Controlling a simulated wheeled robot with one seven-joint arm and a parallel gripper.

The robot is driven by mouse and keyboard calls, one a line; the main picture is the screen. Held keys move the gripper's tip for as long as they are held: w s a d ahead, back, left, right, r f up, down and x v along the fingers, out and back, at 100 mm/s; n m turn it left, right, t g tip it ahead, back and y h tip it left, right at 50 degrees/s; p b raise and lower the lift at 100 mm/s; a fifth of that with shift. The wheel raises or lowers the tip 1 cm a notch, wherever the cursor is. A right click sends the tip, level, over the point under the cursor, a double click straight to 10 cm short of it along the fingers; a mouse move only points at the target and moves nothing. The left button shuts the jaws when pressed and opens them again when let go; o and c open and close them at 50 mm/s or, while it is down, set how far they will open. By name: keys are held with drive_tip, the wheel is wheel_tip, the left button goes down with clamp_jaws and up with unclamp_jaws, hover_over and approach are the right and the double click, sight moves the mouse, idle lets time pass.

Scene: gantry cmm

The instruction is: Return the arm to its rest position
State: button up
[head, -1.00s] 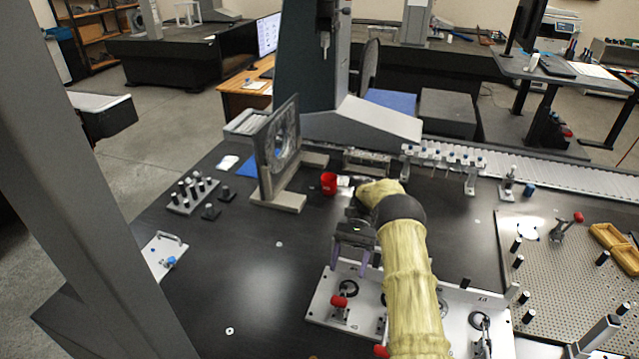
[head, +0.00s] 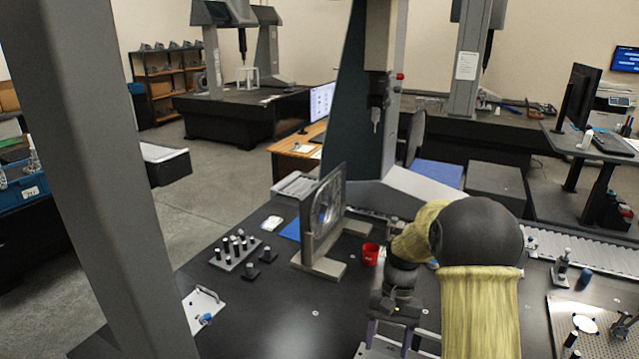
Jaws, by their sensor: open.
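My arm, in a yellowish sleeve with a dark round joint, rises from the lower right of the head view and bends over the black table (head: 262,312). My gripper (head: 388,338) hangs from it, pointing down, with two purple fingers apart and nothing seen between them. The fingers are above the light fixture plate (head: 378,350) at the bottom edge. The arm and the frame's edge hide most of that plate.
A red cup (head: 371,254) stands left of the arm, near an upright framed panel (head: 322,215). A pin rack (head: 236,252) is farther left. The measuring machine's column (head: 345,120) stands behind. A perforated plate (head: 590,330) is at right. The table's left-front area is mostly clear.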

drive_tip(key=s+r+n+t+h, duration=0.1)
drive_tip(key=s+r+t, duration=0.2)
drive_tip(key=s, duration=0.3)
drive_tip(key=s+r+n+t+p, duration=0.1)
drive_tip(key=s+r+n+t, duration=0.1)
drive_tip(key=s, duration=0.5)
drive_tip(key=shift+s+d+r+t+h, duration=0.2)
drive_tip(key=shift+r+t+h, duration=0.2)
drive_tip(key=shift+r+t, duration=0.4)
drive_tip(key=shift+f, duration=0.1)
